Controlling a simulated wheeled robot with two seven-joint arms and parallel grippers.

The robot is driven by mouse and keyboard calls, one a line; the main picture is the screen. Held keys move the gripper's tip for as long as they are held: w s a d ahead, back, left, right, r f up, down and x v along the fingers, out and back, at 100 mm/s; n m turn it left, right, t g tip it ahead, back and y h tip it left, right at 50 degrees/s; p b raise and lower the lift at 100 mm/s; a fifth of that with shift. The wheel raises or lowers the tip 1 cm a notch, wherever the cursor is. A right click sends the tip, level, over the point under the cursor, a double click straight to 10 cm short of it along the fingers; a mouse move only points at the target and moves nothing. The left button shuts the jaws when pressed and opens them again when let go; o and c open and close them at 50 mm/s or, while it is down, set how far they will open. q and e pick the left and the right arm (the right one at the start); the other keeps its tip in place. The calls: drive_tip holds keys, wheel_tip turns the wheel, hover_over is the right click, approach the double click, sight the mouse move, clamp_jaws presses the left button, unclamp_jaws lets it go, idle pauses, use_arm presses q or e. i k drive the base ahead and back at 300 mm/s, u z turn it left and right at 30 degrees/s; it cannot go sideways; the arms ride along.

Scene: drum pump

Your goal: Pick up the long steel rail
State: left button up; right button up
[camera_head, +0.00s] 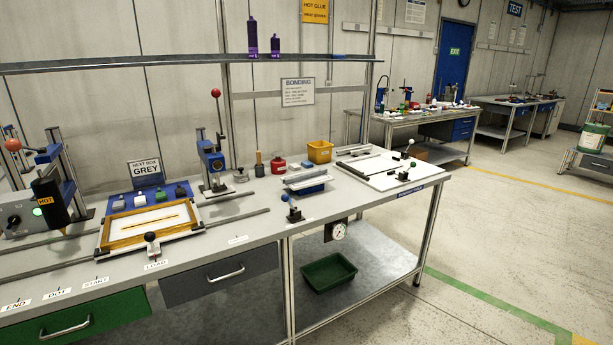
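Several bar-shaped metal pieces show on the bench, and I cannot tell for sure which is the long steel rail. Grey steel bars (306,179) lie across a blue holder (312,189) at the middle right of the bench. A thin grey strip (240,219) lies along the bench top beside the wooden-framed tray (149,226). Neither of my grippers is in view.
A blue press with a red knob (215,152) stands behind the tray. A yellow bin (319,151) and red container (278,165) stand at the back. Small clamps (293,212) stand near the front edge. A shelf (190,63) spans above. The floor at right is clear.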

sight(303, 178)
drive_tip(key=z, duration=0.45)
drive_tip(key=i, duration=0.6)
drive_tip(key=z, duration=0.95)
drive_tip(key=i, duration=1.8)
drive_tip(key=u, duration=1.25)
drive_tip(key=i, duration=0.7)
drive_tip(key=u, duration=0.65)
